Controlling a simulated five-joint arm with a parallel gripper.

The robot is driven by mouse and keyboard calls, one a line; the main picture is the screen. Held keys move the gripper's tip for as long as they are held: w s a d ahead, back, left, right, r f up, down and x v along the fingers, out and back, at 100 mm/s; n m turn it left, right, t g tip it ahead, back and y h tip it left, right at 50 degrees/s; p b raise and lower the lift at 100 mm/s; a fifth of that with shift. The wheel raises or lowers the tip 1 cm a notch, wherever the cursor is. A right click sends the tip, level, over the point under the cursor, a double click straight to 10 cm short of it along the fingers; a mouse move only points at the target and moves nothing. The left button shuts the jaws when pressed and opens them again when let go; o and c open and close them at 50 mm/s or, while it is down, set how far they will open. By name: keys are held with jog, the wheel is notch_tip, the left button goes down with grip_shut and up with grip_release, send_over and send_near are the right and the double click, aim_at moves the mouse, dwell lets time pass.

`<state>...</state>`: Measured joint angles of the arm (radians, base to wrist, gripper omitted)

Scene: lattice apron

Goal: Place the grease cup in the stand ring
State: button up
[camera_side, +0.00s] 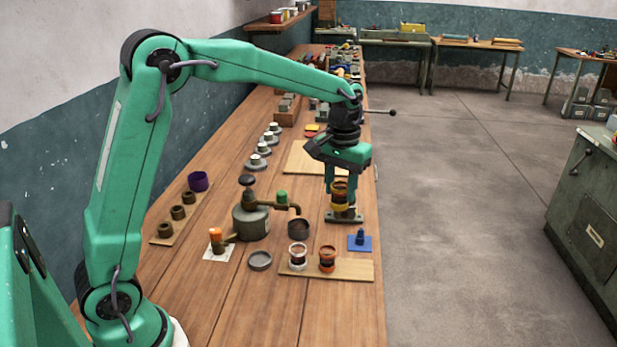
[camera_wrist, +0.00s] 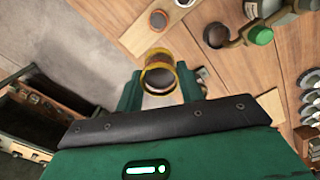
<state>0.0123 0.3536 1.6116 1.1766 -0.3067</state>
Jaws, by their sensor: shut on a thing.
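My gripper (camera_side: 338,186) is shut on an amber-brown grease cup with yellow bands (camera_side: 340,197), held upright. The cup also shows between the fingers in the wrist view (camera_wrist: 158,76). Directly below it is a grey-green stand (camera_side: 344,216) with a flat base at the table's right side. The cup's lower end is very close to the stand. The cup and fingers hide most of the ring, so I cannot tell whether the cup is inside it or just above it.
A wooden board (camera_side: 355,270) in front holds a white-banded cup (camera_side: 298,256) and an orange-banded cup (camera_side: 327,259). A blue pad (camera_side: 360,243) with a small blue part lies near the right edge. A grey pot with a green-capped spout (camera_side: 251,220) stands to the left.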

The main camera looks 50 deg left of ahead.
jog(key=w+r, duration=0.1)
jog(key=w, duration=0.8)
jog(key=shift+a+r, duration=0.2)
jog(key=shift+w, duration=0.1)
jog(key=w+a+f, duration=0.1)
jog(key=a+f, duration=0.1)
jog(key=a, duration=0.1)
jog(key=w+a+f, duration=0.1)
jog(key=a+f, duration=0.1)
jog(key=a, duration=0.2)
jog(key=w+a+f, duration=0.2)
jog(key=a+f, duration=0.1)
jog(key=a, duration=0.1)
jog(key=shift+f, duration=0.1)
jog(key=shift+f, duration=1.9)
jog(key=shift+f, duration=0.1)
jog(key=o, duration=1.1)
